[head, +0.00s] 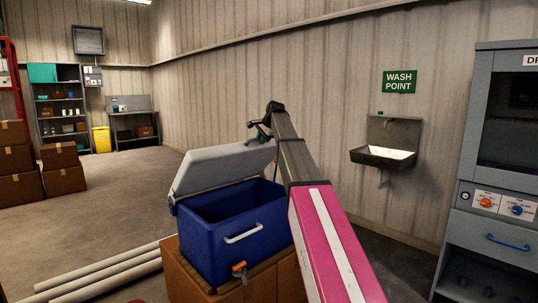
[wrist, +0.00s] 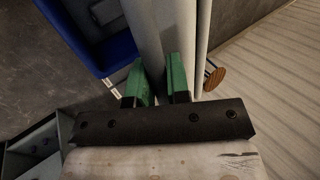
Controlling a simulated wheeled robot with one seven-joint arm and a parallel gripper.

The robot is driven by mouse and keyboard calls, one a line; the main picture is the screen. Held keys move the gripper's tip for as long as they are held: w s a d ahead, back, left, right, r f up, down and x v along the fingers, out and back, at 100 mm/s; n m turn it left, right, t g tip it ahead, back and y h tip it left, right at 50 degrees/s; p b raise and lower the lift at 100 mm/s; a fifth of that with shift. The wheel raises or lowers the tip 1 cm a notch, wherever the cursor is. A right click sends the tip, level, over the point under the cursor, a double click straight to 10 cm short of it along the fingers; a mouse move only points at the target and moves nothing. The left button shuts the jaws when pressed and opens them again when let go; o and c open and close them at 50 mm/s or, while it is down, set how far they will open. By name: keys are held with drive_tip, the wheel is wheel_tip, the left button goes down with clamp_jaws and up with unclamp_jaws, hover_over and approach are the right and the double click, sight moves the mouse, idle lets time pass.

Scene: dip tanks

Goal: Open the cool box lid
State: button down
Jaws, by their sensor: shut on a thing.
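The cool box is a blue tub (head: 225,250) with a white front handle (head: 243,233). It stands on a brown base. Its pale grey lid (head: 220,167) is raised and tilted, and the inside shows. My gripper (head: 262,131) is at the lid's upper right edge; its fingertips are small and partly hidden there. In the wrist view, the green fingers of my gripper (wrist: 157,78) are shut on the edge of the pale lid (wrist: 176,30). Part of the blue tub (wrist: 72,40) shows at the upper left.
A metal sink (head: 384,156) hangs on the wall behind my arm. A grey cabinet (head: 495,235) stands at right. Pale pipes (head: 105,275) lie on the floor left of the box. Cardboard boxes (head: 62,180) stand farther left. Floor between them is clear.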

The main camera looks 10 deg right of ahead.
drive_tip(key=shift+g+h, duration=0.4)
drive_tip(key=shift+g, duration=0.2)
drive_tip(key=w+a+r, duration=0.1)
drive_tip(key=w, duration=0.1)
drive_tip(key=w+a+r, duration=0.1)
drive_tip(key=w+r, duration=0.1)
drive_tip(key=w+a+r, duration=0.1)
drive_tip(key=w, duration=0.1)
drive_tip(key=shift+a+r, duration=0.35)
drive_tip(key=shift+r, duration=0.05)
drive_tip(key=w+a+r, duration=0.2)
drive_tip(key=w+a, duration=0.6)
drive_tip(key=w, duration=0.3)
drive_tip(key=w+a+r, duration=0.2)
drive_tip(key=w+a, duration=0.6)
drive_tip(key=w, duration=0.4)
drive_tip(key=shift+r, duration=0.25)
drive_tip(key=c, duration=1.1)
unclamp_jaws()
drive_tip(key=shift+d, duration=0.1)
drive_tip(key=v, duration=1)
drive_tip(key=shift+r, duration=0.45)
